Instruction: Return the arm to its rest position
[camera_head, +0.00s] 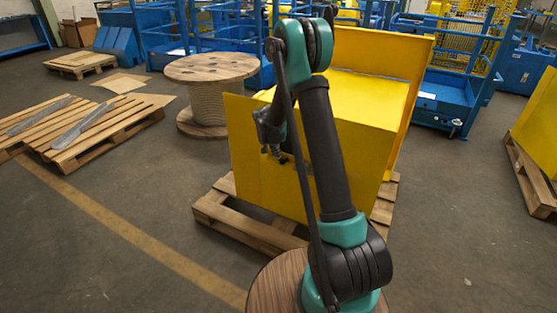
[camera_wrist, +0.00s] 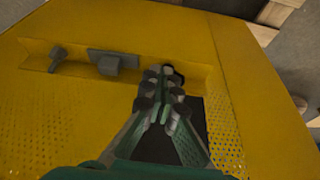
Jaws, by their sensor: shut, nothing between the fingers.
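My arm rises from a round wooden-topped base in the head view and bends over at the top. Its end, my gripper (camera_head: 277,152), hangs in front of the yellow machine housing (camera_head: 262,185), left of the upright arm link. In the wrist view my gripper (camera_wrist: 162,80) points at the yellow housing (camera_wrist: 215,45), with its fingers together and nothing visible between them. A recess in the housing holds a small grey part (camera_wrist: 57,58) and a grey block (camera_wrist: 108,63), both left of the fingers. The fingers hide part of the recess; I cannot tell whether they touch the housing.
The housing stands on a wooden pallet (camera_head: 225,222). A wooden cable spool (camera_head: 212,68) stands behind it to the left. Pallets (camera_head: 85,135) lie farther left, and blue frames (camera_head: 445,95) stand behind. Open floor (camera_head: 75,250) lies at the front left.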

